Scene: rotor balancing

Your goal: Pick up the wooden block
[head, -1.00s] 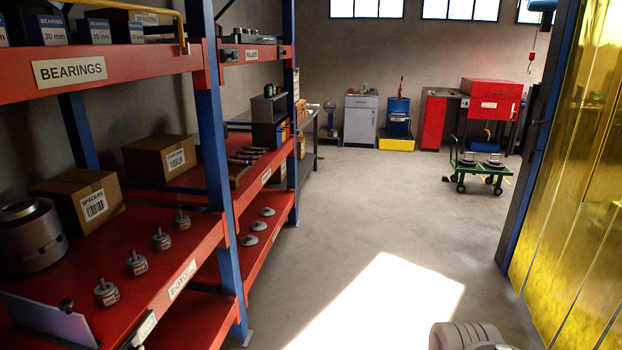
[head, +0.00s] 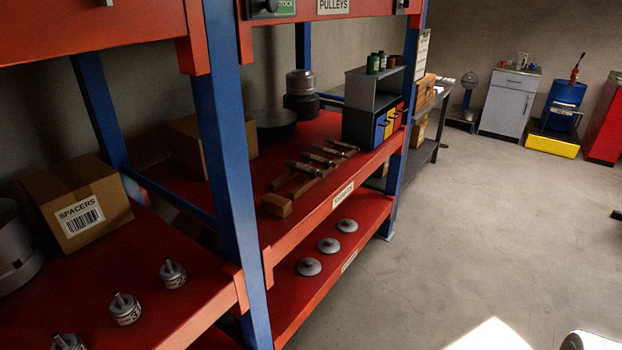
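A small tan wooden block (head: 277,206) sits on the middle red shelf (head: 300,232) in the head view, close to the shelf's front edge and right of a blue upright. Wooden rails (head: 297,184) lie just behind it, with several metal shafts (head: 320,160) resting across them. I cannot tell whether the block touches the rails. My gripper is not in view.
A blue upright (head: 233,170) stands left of the block. A cardboard box (head: 190,145), a dark round pan (head: 274,127) and a grey cabinet (head: 372,95) share the shelf. Grey discs (head: 328,245) lie on the shelf below.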

